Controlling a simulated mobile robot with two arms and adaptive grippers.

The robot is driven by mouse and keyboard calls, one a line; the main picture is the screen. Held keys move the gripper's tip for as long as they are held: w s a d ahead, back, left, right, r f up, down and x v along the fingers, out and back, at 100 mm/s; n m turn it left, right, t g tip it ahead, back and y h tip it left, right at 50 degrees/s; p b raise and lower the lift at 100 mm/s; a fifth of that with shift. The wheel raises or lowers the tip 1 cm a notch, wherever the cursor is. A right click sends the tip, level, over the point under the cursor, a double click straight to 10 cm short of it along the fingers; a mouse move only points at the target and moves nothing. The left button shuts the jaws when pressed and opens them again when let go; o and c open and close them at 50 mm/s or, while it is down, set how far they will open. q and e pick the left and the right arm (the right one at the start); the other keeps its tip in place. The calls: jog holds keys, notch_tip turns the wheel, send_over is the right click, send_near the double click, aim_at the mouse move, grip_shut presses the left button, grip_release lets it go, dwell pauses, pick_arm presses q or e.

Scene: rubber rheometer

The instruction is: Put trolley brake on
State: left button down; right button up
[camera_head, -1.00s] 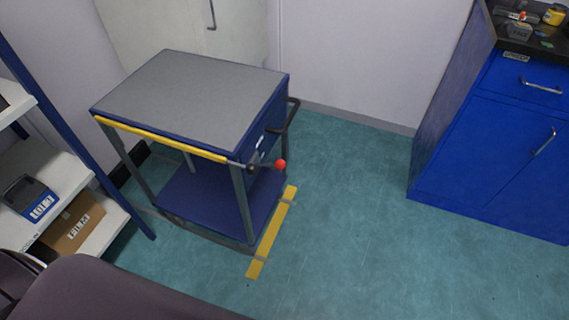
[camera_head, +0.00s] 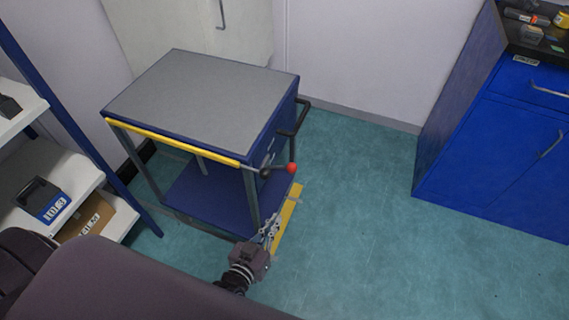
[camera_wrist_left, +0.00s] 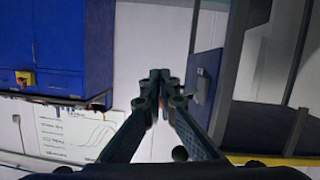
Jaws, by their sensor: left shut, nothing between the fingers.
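The trolley (camera_head: 205,92) has a grey top, blue sides and a blue lower shelf, and stands near the back wall. Its brake lever, with a red knob (camera_head: 292,168), sticks out at the front right corner beside the yellow front edge (camera_head: 180,143). My left gripper (camera_head: 273,222) is shut and empty, below the red knob and by the trolley's front right leg. In the left wrist view its fingers (camera_wrist_left: 160,80) meet, with a small bit of red just behind them. My right gripper is in neither view.
A yellow floor strip (camera_head: 288,220) lies along the trolley's right side. A blue cabinet (camera_head: 490,150) stands at the right, with clear green floor between. A shelf rack (camera_head: 60,190) with a device and a box stands at the left.

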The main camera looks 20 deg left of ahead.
aim_at(281, 167)
pick_arm(q)
notch_tip(281, 167, up, 10)
jog(key=w+a+n+t, duration=0.1)
jog(key=w+t, duration=0.1)
jog(key=shift+w+a+r+y, duration=0.2)
jog(key=shift+w+y, duration=0.05)
jog(key=shift+y, duration=0.05)
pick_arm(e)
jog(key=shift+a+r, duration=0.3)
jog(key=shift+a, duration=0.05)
pick_arm(q)
jog(key=shift+w, duration=0.1)
jog(key=w+p, duration=0.1)
jog(key=w, duration=0.8)
jog(key=shift+w+d+f, duration=0.25)
jog(key=shift+w+f, duration=0.05)
jog(key=shift+w, duration=0.1)
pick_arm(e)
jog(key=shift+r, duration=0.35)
